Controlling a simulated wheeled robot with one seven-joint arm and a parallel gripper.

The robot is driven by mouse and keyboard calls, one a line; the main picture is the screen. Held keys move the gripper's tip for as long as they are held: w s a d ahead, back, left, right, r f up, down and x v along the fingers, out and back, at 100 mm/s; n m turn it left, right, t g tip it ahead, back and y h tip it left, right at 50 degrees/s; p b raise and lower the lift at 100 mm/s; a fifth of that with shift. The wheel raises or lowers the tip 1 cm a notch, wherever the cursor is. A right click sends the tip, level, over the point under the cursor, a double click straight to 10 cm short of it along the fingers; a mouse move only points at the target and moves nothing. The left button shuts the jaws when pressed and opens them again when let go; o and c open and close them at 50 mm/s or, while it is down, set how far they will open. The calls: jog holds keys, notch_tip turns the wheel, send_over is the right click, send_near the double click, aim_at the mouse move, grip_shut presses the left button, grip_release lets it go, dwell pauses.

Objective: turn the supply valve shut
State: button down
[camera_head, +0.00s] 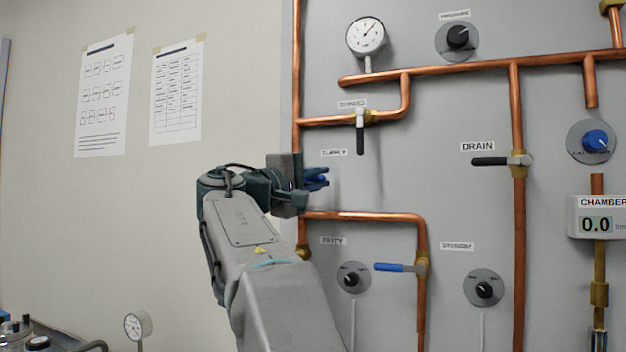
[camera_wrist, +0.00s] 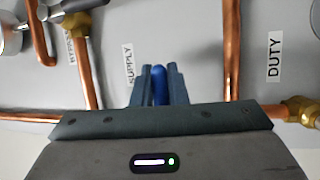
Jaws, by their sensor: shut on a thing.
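The supply valve's blue handle (camera_head: 322,178) shows beside the left vertical copper pipe (camera_head: 297,80), just below the SUPPLY label (camera_head: 334,153). My gripper (camera_head: 314,178) is closed around this handle. In the wrist view the handle (camera_wrist: 160,86) stands between the two fingers of my gripper (camera_wrist: 160,75). There the handle appears to lie crosswise to the pipe. The valve body is hidden behind my gripper.
A bypass valve with a black handle (camera_head: 360,138) is above right. A blue-handled valve (camera_head: 395,267) is below right, and the drain valve's black handle (camera_head: 490,161) is farther right. A gauge (camera_head: 366,36) and knobs are on the panel. The wall at left is clear except for papers (camera_head: 104,97).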

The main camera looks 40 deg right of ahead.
jog(key=c, duration=1.7)
grip_release()
jog(key=shift+f, duration=0.25)
jog(key=shift+o, duration=1.3)
jog(key=shift+s+a+r, duration=0.1)
jog(key=shift+a, duration=0.1)
jog(key=shift+d, duration=0.15)
jog(key=b+v, duration=0.1)
jog(key=v, duration=1.3)
jog(key=shift+d, duration=0.1)
